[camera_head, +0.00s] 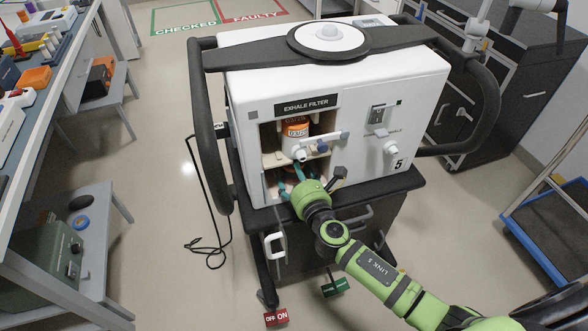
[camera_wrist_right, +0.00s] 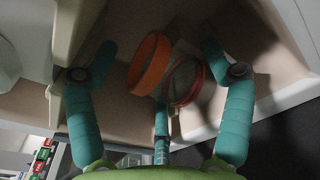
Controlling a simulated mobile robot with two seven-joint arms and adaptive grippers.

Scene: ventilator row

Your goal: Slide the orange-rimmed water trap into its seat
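The orange-rimmed water trap shows in the right wrist view as an orange ring (camera_wrist_right: 150,65), tilted, with what looks like a clear body beside it. A dark red ring (camera_wrist_right: 184,80) lies just to its right; I cannot tell whether it belongs to the trap or the seat. My right gripper (camera_head: 292,180) reaches into the lower opening of the ventilator (camera_head: 420,85). Its teal fingers, also in the right wrist view (camera_wrist_right: 158,90), are spread wide on both sides of the rings, with no clear contact. In the head view the gripper mostly hides the trap. My left gripper is out of view.
An orange-labelled exhale filter (camera_head: 296,128) sits in the compartment above, with a white pipe fitting (camera_head: 302,153) below it. The opening's pale walls are close around the fingers. A blue-edged cart (camera_head: 548,222) stands at right; a workbench (camera_head: 45,130) is at left.

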